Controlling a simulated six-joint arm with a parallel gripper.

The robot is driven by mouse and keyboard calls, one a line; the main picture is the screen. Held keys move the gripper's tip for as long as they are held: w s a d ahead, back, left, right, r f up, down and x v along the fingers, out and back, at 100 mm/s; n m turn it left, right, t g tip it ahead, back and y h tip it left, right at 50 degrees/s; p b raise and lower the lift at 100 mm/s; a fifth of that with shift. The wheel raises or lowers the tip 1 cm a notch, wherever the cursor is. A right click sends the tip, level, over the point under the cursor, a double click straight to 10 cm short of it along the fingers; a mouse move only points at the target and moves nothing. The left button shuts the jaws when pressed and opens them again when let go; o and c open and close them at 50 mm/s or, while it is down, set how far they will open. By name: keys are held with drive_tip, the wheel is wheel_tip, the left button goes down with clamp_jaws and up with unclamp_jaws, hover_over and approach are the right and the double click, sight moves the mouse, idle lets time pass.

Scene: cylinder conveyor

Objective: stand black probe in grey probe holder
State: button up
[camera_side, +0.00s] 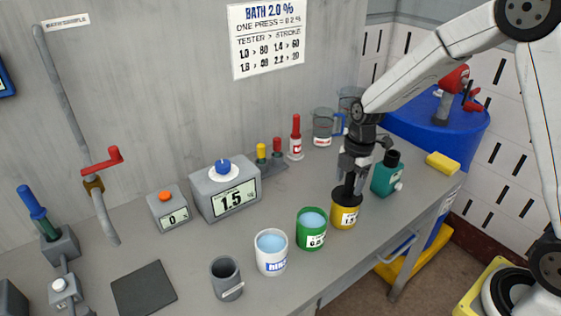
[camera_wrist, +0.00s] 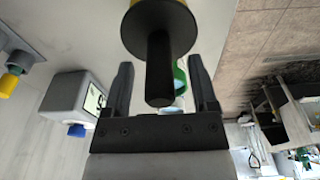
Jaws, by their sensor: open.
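The black probe (camera_side: 347,193) stands upright in the yellow cup (camera_side: 344,216), its wide black disc over the cup's mouth and its thin handle pointing up. My gripper (camera_side: 352,172) is above it, pointing down. In the wrist view the open fingers of my gripper (camera_wrist: 161,62) lie on either side of the probe's handle (camera_wrist: 160,70), with a gap on both sides. The probe's lower part is hidden in the cup. A grey, open, upright cup (camera_side: 228,287) with a white tag, seemingly the probe holder, stands at the front of the bench, left of the white cup, and looks empty.
A green cup (camera_side: 311,235) and a white cup (camera_side: 271,259), both holding bluish liquid, stand between the yellow cup and the grey holder. A dark green bottle (camera_side: 387,175) is close on the right. A grey 1.5 display box (camera_side: 226,193) stands behind. A dark pad (camera_side: 143,288) lies left.

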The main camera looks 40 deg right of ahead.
drive_tip(key=shift+f, duration=0.1)
clamp_jaws()
drive_tip(key=c, duration=0.7)
unclamp_jaws()
drive_tip(key=shift+c, duration=0.2)
clamp_jaws()
drive_tip(key=shift+r, duration=0.25)
drive_tip(key=shift+r, duration=2.2)
drive_tip(key=shift+r, duration=0.25)
drive_tip(key=shift+r, duration=2.2)
